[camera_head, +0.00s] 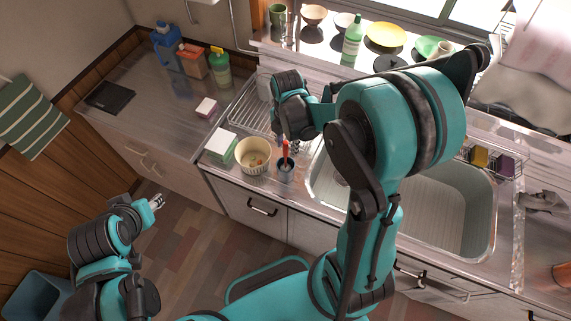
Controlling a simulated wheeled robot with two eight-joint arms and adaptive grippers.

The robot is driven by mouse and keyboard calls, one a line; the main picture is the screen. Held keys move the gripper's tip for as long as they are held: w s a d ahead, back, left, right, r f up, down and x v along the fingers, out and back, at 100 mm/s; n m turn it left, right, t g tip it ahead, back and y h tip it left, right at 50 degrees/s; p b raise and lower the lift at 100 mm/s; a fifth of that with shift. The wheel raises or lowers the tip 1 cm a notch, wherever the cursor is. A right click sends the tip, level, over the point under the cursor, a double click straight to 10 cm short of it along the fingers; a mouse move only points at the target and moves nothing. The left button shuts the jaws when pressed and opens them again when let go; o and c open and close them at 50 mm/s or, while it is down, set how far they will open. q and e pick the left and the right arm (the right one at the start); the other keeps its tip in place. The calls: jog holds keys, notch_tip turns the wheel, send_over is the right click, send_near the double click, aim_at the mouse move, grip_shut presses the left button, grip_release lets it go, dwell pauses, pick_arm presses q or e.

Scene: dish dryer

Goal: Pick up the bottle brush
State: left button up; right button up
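A thin red-orange handle (285,149) stands upright in a small grey cup (286,173) on the counter left of the sink. It may be the bottle brush, but its lower end is hidden in the cup. My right gripper (296,142) is just above and beside this handle, pointing down. Its fingers are small and partly hidden by my wrist, so I cannot tell whether they touch the handle. My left gripper (157,201) is low on the left, over the floor and away from the counter. Its fingertips are too small to judge.
A cream bowl (252,155) stands just left of the cup, with a green-and-white box (221,145) beyond it. A wire dish rack (252,108) lies behind. The sink (450,215) is on the right. Bottles and dishes line the back ledge.

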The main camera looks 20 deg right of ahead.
aim_at(286, 151)
jog(key=f, duration=0.3)
jog(key=f+b, duration=0.1)
jog(key=shift+w+a+f, duration=0.1)
jog(key=shift+w+f, duration=0.15)
grip_shut()
